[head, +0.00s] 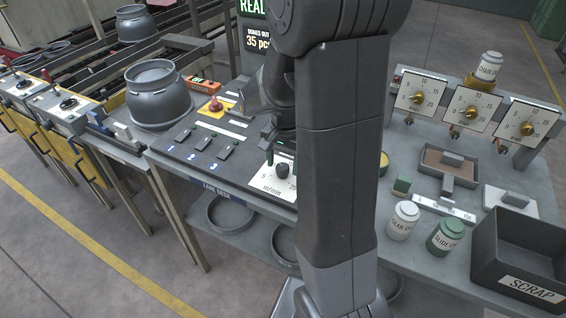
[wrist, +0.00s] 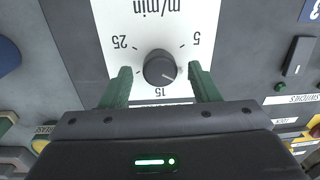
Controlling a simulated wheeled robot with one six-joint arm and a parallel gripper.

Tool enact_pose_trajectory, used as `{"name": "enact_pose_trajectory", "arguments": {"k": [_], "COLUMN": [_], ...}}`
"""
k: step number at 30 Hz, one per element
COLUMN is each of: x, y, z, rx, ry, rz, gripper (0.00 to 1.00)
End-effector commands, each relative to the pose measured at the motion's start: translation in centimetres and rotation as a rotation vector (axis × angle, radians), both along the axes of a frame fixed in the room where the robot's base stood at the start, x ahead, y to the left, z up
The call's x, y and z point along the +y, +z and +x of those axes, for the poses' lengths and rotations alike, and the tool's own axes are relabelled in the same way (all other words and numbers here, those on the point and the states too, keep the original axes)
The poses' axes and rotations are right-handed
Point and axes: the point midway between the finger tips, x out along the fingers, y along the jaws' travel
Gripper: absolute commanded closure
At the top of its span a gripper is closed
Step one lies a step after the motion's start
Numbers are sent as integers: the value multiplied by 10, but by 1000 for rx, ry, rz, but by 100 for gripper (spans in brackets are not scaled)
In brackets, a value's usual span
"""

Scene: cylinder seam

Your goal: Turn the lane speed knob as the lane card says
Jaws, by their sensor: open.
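The lane speed knob (wrist: 160,67) is a dark round knob on a white m/min dial plate (wrist: 205,14). In the wrist view the dial is upside down, with 5, 15 and 25 readable. The knob's white pointer line aims between 5 and 15. My gripper (wrist: 160,72) is open, with one green finger on each side of the knob and a visible gap on both sides. In the head view the knob (head: 282,170) sits on the lane desk (head: 217,189); my arm hides part of the dial. I cannot make out a lane card.
Slide switches (head: 203,141) and a red emergency button (head: 215,104) sit left of the dial. A large grey pot (head: 158,95) stands behind them. A partly hidden display (head: 258,40) reads 35 pcs. Right are three yellow-knob dials (head: 471,106), jars (head: 403,219) and a scrap bin (head: 533,249).

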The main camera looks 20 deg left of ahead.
Motion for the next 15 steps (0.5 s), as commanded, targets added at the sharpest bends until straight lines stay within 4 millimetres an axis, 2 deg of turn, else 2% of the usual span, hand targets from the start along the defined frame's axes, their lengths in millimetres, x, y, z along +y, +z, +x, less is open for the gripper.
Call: {"name": "enact_pose_trajectory", "arguments": {"k": [11, 15], "x": [0, 0], "y": [-6, -6], "z": [0, 0], "rx": [0, 0], "ry": [0, 0], "rz": [0, 0], "gripper": [44, 70]}}
